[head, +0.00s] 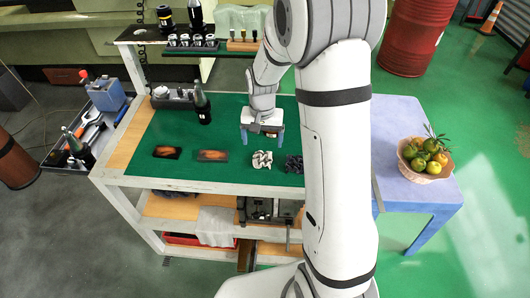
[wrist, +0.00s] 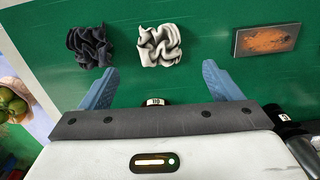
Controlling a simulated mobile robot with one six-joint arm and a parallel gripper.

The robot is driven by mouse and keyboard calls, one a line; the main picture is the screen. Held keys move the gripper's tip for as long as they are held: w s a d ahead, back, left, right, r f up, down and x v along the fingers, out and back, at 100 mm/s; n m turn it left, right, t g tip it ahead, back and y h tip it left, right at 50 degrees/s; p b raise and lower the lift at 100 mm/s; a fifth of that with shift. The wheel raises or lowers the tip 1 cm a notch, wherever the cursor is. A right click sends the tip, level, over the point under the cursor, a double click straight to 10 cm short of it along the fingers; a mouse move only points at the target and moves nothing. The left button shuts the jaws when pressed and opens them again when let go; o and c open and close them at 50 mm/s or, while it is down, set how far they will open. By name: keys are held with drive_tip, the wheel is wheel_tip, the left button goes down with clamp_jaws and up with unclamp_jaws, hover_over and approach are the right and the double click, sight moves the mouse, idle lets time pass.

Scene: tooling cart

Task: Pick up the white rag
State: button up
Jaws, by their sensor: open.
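The white rag (head: 262,160) lies crumpled on the green cart top, near its front edge. In the wrist view the white rag (wrist: 160,45) is ahead of the fingertips, between their lines. My gripper (head: 262,138) is open and empty above the cart top, behind the rag in the head view. Its two blue fingers show apart in the wrist view (wrist: 160,72). The rag is apart from both fingers.
A dark rag (head: 293,163) lies right of the white rag, partly behind my arm. Two rusty plates (head: 211,156) (head: 167,153) lie to the left. A dark bottle (head: 203,104) stands farther back. A fruit basket (head: 424,162) sits on the blue table (head: 398,112).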

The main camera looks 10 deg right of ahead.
sight(263, 157)
drive_tip(key=shift+s+f+p, duration=0.15)
drive_tip(key=shift+f+p, duration=0.4)
drive_tip(key=shift+f, duration=1.4)
drive_tip(key=shift+s+f+p, duration=0.1)
drive_tip(key=shift+f+p, duration=0.4)
drive_tip(key=shift+f, duration=1.4)
drive_tip(key=c, duration=1.1)
